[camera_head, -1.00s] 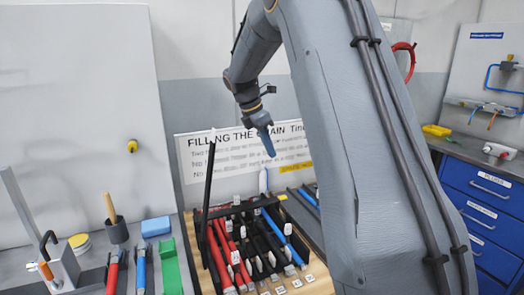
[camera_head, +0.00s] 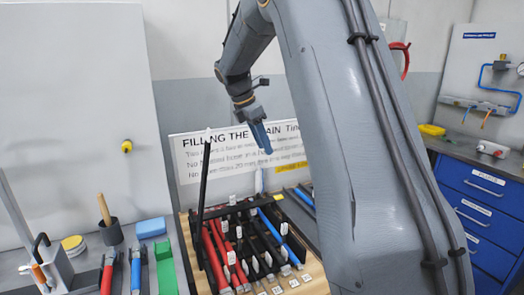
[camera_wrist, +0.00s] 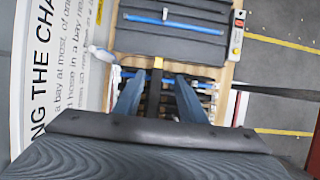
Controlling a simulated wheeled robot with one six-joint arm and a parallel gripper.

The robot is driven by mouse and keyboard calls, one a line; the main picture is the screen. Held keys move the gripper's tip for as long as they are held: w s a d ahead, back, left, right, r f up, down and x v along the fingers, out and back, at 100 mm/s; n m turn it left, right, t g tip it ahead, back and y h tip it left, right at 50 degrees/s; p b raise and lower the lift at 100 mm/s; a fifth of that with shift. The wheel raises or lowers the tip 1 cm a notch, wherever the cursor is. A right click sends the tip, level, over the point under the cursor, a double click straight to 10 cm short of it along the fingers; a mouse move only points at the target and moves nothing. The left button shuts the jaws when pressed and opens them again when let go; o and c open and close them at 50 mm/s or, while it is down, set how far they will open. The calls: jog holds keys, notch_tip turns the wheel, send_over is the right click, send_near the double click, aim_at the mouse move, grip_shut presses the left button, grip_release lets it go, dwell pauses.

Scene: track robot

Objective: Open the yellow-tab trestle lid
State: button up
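The trestle (camera_head: 186,246) is a wooden frame holding rows of hoses. A dark grey lid (camera_wrist: 172,42) with a blue strip on it lies closed on one part of it; it shows partly in the head view (camera_head: 297,200) beside my arm. A small yellow tab (camera_wrist: 158,62) sits at that lid's near edge. It also shows in the head view (camera_head: 280,197). My gripper (camera_wrist: 159,80) is open, with two blue fingers apart. The tab lies just beyond the fingertips, and a dark bar runs between them. In the head view my gripper (camera_head: 265,148) hangs above the trestle.
A black panel (camera_head: 203,185) stands upright at the trestle's left. Red hoses (camera_head: 215,262) and white-tagged black ones lie in the open bays. A white sign (camera_head: 240,155) stands behind. A left bench carries a blue block (camera_head: 151,228) and a green block (camera_head: 166,270). My arm hides the right side.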

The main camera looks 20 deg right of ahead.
jog(key=b+v, duration=0.1)
jog(key=v, duration=0.4)
jog(key=shift+a+r, duration=0.15)
jog(key=shift+r, duration=0.15)
